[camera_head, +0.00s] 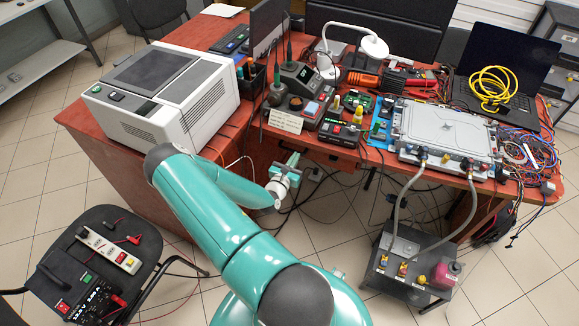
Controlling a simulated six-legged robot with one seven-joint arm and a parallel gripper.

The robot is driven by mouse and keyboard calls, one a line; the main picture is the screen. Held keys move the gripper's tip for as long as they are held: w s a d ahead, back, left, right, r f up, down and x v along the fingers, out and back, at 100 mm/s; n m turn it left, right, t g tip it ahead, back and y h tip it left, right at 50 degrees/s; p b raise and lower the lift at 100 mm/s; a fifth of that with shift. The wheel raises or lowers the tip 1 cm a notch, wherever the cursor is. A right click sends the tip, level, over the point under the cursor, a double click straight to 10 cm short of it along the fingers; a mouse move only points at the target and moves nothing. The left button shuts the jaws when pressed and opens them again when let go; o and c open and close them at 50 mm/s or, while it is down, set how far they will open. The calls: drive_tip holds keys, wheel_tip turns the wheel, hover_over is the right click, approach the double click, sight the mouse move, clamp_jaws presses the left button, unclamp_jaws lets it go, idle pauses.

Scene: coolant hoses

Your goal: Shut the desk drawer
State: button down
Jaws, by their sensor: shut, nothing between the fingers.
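The reddish-brown desk (75,112) stretches across the middle of the view. Under its top, in the knee space, a reddish front panel (345,154) shows, which looks like the desk drawer. The tool rack and devices above and my arm partly hide this area, and I cannot tell how far the drawer stands out. My gripper (294,159) is at the end of my teal arm, in front of the knee space and just below the desk's front edge. It is shut and empty. I cannot tell whether it touches the drawer.
A white box-shaped machine (165,95) stands on the desk's left part. A soldering station, a lamp (345,45), a metal-cased unit (445,130) and a laptop crowd the rest. Hoses run down to a dark box (410,265). A black chair (100,250) holds instruments at lower left.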

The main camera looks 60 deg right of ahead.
drive_tip(key=d, duration=0.7)
drive_tip(key=shift+w+d, duration=0.1)
drive_tip(key=shift+w, duration=0.2)
drive_tip(key=d, duration=0.5)
drive_tip(key=shift+w+d+r, duration=0.1)
drive_tip(key=shift+w+r, duration=0.15)
